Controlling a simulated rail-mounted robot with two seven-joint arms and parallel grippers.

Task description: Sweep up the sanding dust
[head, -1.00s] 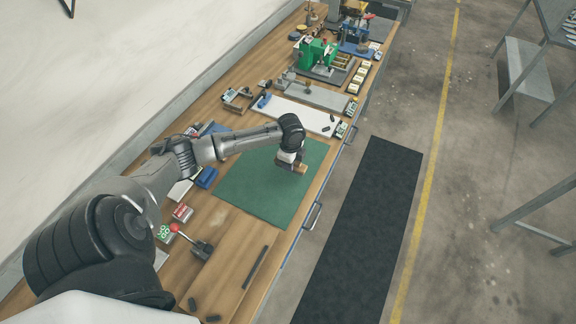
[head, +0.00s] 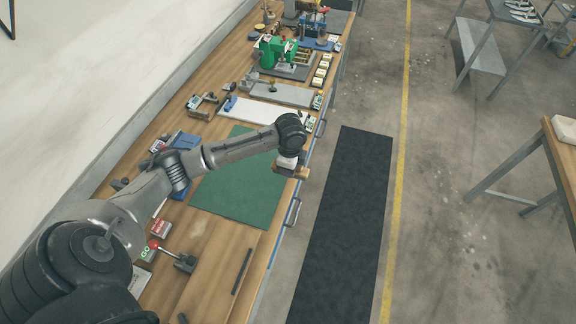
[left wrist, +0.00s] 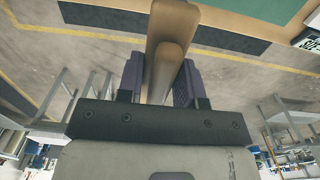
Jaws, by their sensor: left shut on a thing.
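My left gripper (head: 291,163) is shut on a wooden handle, held up at the front edge of the bench, to the right of the green mat (head: 236,192). In the left wrist view, the wooden handle (left wrist: 168,55) lies between the purple fingers of the left gripper (left wrist: 160,80). It looks like a brush handle, but no bristles show. My right gripper is not in view.
A red-knobbed lever (head: 184,262) and a dark strip (head: 242,270) are on the near bench. Beyond the mat are a white board (head: 262,111), a grey plate (head: 283,95) and a green machine (head: 276,50). A black floor mat (head: 345,220) lies beside the bench.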

